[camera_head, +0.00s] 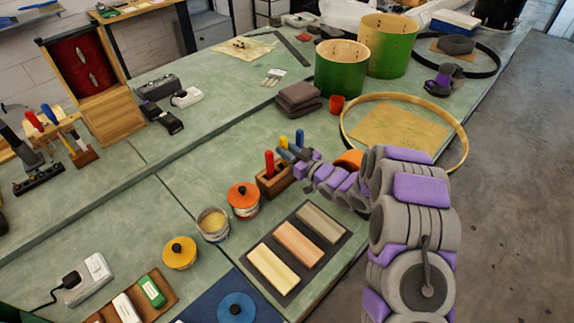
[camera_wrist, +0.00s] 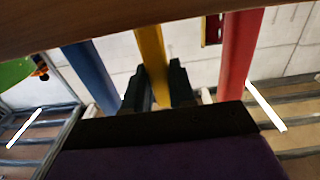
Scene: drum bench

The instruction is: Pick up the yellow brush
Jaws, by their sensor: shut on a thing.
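A wooden holder block (camera_head: 272,187) stands on the green bench with upright handles: red (camera_head: 269,164), yellow and blue (camera_head: 299,138). The yellow brush (camera_head: 283,142) is partly hidden behind my gripper in the head view. In the wrist view, its yellow handle (camera_wrist: 150,52) runs between my two dark fingers, with the blue handle (camera_wrist: 92,75) to the left and the red handle (camera_wrist: 240,55) to the right. My gripper (camera_wrist: 157,85) is shut on the yellow handle. Its bristles are not visible. I cannot tell whether the brush has risen from the holder.
Tins with orange (camera_head: 243,195) and yellow (camera_head: 180,252) lids, an open tin (camera_head: 213,224) and a dark tray of blocks (camera_head: 297,250) stand close by. A large wooden hoop (camera_head: 462,140), a red cup (camera_head: 337,104) and green drum shells (camera_head: 341,72) lie behind.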

